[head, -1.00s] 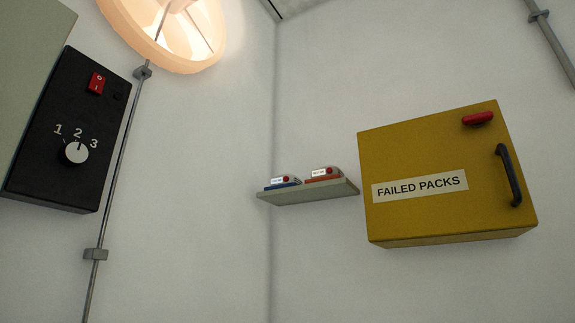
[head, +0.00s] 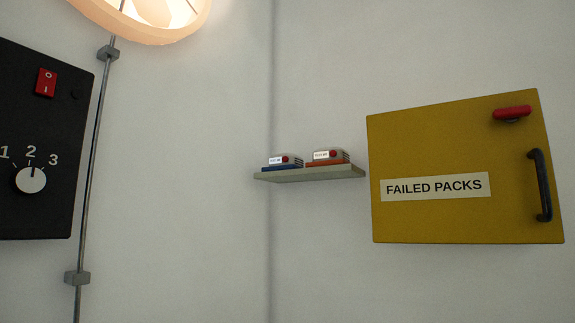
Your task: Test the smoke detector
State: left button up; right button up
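Two small pale devices with red buttons sit on a grey wall shelf (head: 310,175) at the corner of the walls. The left device (head: 287,159) rests on a blue base, and the right device (head: 328,155) rests on an orange-red base. Each has a small white label, too small to read surely. I cannot tell from their looks whether either one is the smoke detector. Neither of my grippers is in the head view.
A yellow cabinet (head: 430,150) labelled "FAILED PACKS", with a black handle (head: 541,185) and red latch (head: 512,113), hangs shut at right. A black control box (head: 45,130) with red switch (head: 46,82) and dial (head: 31,180) is at left. A lit lamp (head: 150,15) is above.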

pick_arm(q)
jog(key=shift+w, duration=0.2)
jog(key=shift+w, duration=0.1)
grip_shut()
dwell(1.4)
